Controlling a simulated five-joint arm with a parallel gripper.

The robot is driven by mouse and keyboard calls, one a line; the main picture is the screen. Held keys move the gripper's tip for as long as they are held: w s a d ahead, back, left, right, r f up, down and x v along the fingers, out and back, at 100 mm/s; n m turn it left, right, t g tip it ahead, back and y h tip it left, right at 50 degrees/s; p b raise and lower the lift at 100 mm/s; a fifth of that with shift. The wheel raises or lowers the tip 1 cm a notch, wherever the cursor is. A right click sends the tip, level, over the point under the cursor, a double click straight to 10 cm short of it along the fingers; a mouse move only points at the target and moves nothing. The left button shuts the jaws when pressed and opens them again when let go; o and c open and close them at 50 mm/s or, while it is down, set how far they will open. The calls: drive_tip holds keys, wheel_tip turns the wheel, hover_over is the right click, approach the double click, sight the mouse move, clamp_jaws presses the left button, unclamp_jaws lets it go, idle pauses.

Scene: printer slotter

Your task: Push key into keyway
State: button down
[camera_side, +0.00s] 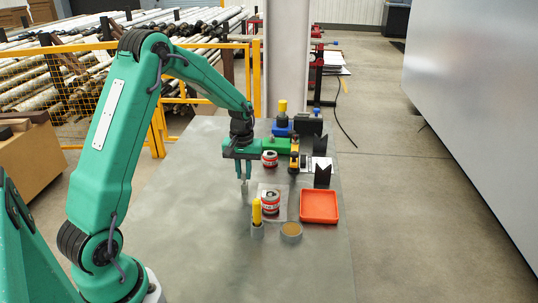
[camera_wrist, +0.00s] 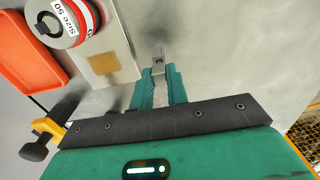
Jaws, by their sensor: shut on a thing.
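My gripper (camera_side: 244,178) points straight down over the grey table, left of the light plate. Its fingers are shut on a small grey metal key (camera_side: 245,192). In the wrist view, the key (camera_wrist: 158,58) sticks out a little beyond the gripper's fingertips (camera_wrist: 158,72). A can-like part with a red and white band (camera_side: 270,205) stands on the light plate, right of my gripper. I cannot tell whether the key touches the table.
A red tray (camera_side: 319,206), a yellow-handled tool (camera_side: 257,212) in a grey holder and a round brown-topped cup (camera_side: 291,232) stand nearby. Behind are a second red-banded part (camera_side: 269,159) and a black V-shaped block (camera_side: 322,174). The table left of my gripper is clear.

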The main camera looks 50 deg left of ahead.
drive_tip(key=shift+r, duration=1.7)
drive_tip(key=c, duration=2)
unclamp_jaws()
clamp_jaws()
drive_tip(key=shift+d+r, duration=0.1)
